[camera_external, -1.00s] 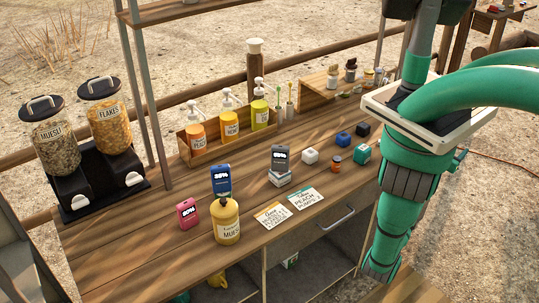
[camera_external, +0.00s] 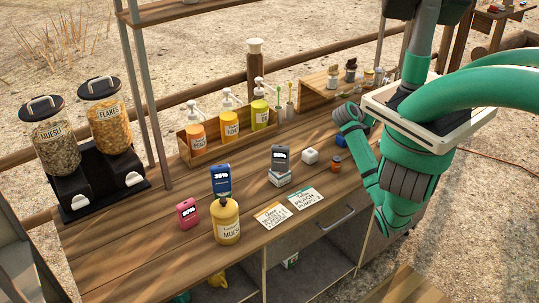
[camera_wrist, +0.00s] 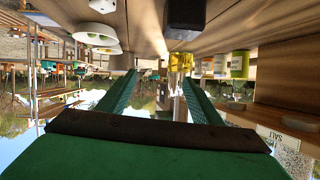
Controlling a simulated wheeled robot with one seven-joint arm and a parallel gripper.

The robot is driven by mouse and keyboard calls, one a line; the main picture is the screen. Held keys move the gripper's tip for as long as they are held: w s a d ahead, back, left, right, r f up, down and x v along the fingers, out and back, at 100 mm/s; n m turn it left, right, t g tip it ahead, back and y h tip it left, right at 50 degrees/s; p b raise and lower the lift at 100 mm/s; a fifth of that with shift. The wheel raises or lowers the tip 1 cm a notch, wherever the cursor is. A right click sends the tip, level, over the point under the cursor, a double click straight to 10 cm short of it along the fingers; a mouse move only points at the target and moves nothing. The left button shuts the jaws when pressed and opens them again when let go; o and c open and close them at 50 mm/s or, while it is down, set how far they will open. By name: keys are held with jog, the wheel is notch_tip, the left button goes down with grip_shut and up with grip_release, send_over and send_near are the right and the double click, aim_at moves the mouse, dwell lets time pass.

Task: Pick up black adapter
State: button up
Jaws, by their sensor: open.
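A dark block, which looks like the black adapter (camera_wrist: 185,17), shows at the top edge of the upside-down wrist view, partly cut off. It sits on the wooden counter. My gripper (camera_wrist: 158,77) is open, with its two green fingers apart and nothing visible held between them. The block appears beyond the fingertips and slightly to the right, not between them. In the external view my arm covers the spot where the black block stood, and my fingers cannot be made out there.
A white cube (camera_external: 310,156) and a small orange-brown jar (camera_external: 336,163) stand left of my arm. A wooden rack (camera_external: 318,92) with small jars stands behind.

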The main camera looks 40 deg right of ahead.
aim_at(364, 126)
jog(key=shift+g, duration=0.7)
jog(key=a+f, duration=0.1)
jog(key=a, duration=0.2)
jog(key=a+f, duration=0.1)
jog(key=a, duration=0.2)
jog(key=w+a, duration=0.1)
jog(key=a, duration=0.3)
jog(key=shift+w+a+f, duration=0.1)
jog(key=shift+f, duration=0.3)
jog(key=shift+a+f, duration=0.15)
jog(key=shift+a, duration=0.15)
jog(key=x, duration=0.5)
jog(key=shift+d+f, duration=0.1)
jog(key=shift+f, duration=0.05)
jog(key=shift+x, duration=2.65)
jog(key=shift+w, duration=0.1)
jog(key=c, duration=1.2)
